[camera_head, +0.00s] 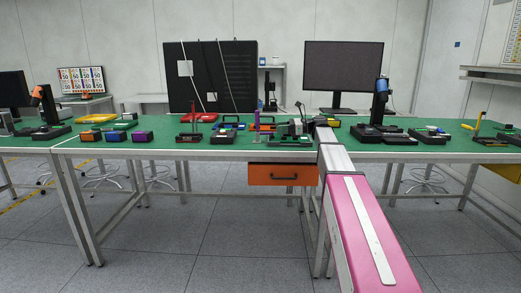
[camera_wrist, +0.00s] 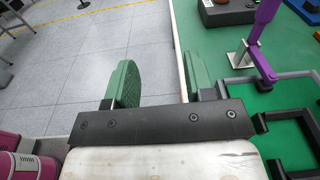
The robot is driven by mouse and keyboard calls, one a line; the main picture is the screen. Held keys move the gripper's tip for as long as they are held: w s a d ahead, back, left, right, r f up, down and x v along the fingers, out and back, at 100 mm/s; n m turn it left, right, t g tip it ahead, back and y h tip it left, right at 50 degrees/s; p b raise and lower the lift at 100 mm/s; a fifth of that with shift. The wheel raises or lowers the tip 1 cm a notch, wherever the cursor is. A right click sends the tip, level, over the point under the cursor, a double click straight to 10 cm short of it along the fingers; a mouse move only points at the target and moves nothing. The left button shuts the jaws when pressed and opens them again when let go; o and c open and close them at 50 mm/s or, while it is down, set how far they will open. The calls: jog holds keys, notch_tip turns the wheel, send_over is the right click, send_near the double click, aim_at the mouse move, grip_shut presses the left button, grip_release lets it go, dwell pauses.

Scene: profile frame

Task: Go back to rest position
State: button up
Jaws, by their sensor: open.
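My gripper (camera_wrist: 160,84) shows in the wrist view with its two green finger pads spread apart. Nothing is between them. The gap lies over the front edge of the green-topped workbench (camera_wrist: 225,45), with grey floor to the left of that edge. In the head view my pink and grey arm reaches from the bottom right up to the workbench (camera_head: 225,152). The far end of the arm is small there, among objects on the bench, and its fingers cannot be made out clearly.
A purple clamp lever (camera_wrist: 264,40) and a green-and-black fixture (camera_wrist: 290,125) stand close right of my gripper. An orange drawer (camera_head: 283,174) hangs below. The floor in front is clear.

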jog(key=s+f+n+h, duration=0.35)
jog(key=s+f, duration=0.25)
jog(key=f, duration=0.7)
jog(key=s+f+n+h, duration=0.35)
jog(key=s+f, duration=0.35)
jog(key=f, duration=0.5)
jog(key=s+d+f+n+h, duration=0.5)
jog(key=s+f, duration=0.4)
jog(key=s, duration=0.1)
jog(key=s+d+f+n+h, duration=0.4)
jog(key=s+f+n+h, duration=0.1)
jog(key=s+f, duration=0.4)
jog(key=shift+s+d+n+g, duration=0.35)
jog(key=shift+s+n+g, duration=0.05)
jog(key=shift+n, duration=0.2)
